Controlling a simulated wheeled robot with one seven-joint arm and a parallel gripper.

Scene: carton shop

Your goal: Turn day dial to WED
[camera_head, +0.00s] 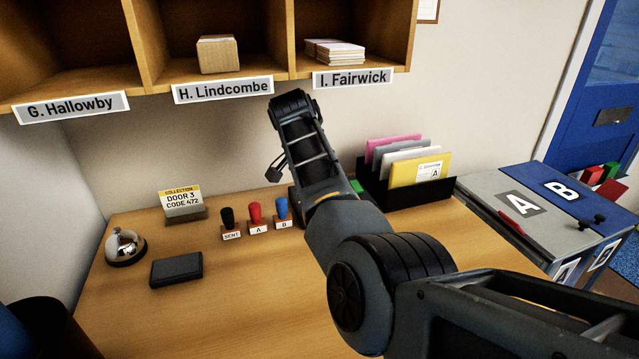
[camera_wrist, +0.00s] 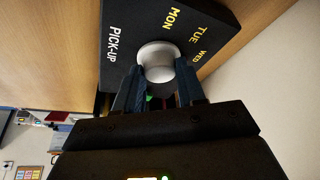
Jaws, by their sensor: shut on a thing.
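The day dial is a pale round knob (camera_wrist: 156,58) on a dark board (camera_wrist: 125,14) in the wrist view. The board carries PICK-UP in white and MON, TUE and WED in yellow around the knob. My gripper (camera_wrist: 158,76) has its two dark fingers on either side of the knob and is shut on it. No pointer mark shows on the knob, so I cannot tell which day it is set to. In the head view my arm hides the dial, and the gripper itself is not clearly seen.
On the desk (camera_head: 120,320) stand a bell (camera_head: 125,245), a dark pad (camera_head: 176,269), several stamps (camera_head: 255,215) and a collection card (camera_head: 182,201). An envelope rack (camera_head: 405,192) and A/B bins (camera_head: 480,183) are right of my arm. Pigeonholes (camera_head: 145,40) hang above.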

